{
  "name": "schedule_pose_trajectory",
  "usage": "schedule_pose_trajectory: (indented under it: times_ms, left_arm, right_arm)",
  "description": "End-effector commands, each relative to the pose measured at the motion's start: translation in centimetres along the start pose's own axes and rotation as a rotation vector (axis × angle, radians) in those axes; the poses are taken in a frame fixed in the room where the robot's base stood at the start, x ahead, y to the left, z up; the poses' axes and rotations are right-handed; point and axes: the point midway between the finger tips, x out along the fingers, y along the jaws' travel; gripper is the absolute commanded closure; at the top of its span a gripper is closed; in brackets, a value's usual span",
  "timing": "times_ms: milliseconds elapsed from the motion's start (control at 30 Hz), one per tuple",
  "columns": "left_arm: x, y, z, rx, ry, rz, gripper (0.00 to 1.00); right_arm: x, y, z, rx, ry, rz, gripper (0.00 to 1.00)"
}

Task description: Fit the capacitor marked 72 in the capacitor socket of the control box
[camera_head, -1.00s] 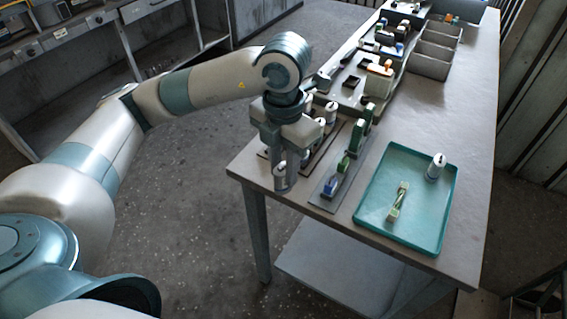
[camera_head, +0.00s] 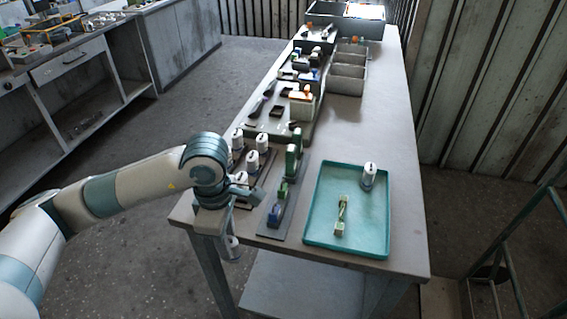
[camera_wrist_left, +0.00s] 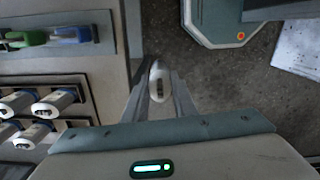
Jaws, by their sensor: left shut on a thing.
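My left gripper (camera_head: 231,232) is shut on a white and grey capacitor (camera_head: 233,249), which hangs at the table's near left edge. In the left wrist view the capacitor (camera_wrist_left: 156,82) sits between the two fingers (camera_wrist_left: 161,92), with floor beyond it; a dark mark shows, but I cannot read it. Several similar capacitors (camera_head: 252,161) stand in a rack behind the gripper, and they also show in the left wrist view (camera_wrist_left: 52,103). Another capacitor (camera_head: 369,176) stands in the teal tray. I cannot single out the control box or its socket. My right gripper is out of view.
The teal tray (camera_head: 313,238) also holds a small green and cream part (camera_head: 342,215). A grey strip (camera_head: 268,232) with blue and green parts lies between rack and tray. Grey bins (camera_head: 347,84) and a board with parts (camera_head: 257,118) lie farther back. The table's right side is clear.

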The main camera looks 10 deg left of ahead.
Motion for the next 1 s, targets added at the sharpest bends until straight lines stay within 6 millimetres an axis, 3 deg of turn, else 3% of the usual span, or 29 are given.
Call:
schedule_pose_trajectory:
  times_ms: [700, 1000]
  left_arm:
    - [8.2, -2.6, -0.6, 1.241, 0.009, -0.005, 0.91]
    - [10.1, -3.5, -0.8, 1.575, 0.014, -0.007, 0.91]
  right_arm:
    - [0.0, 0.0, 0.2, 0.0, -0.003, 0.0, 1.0]
    - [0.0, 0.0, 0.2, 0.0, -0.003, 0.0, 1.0]
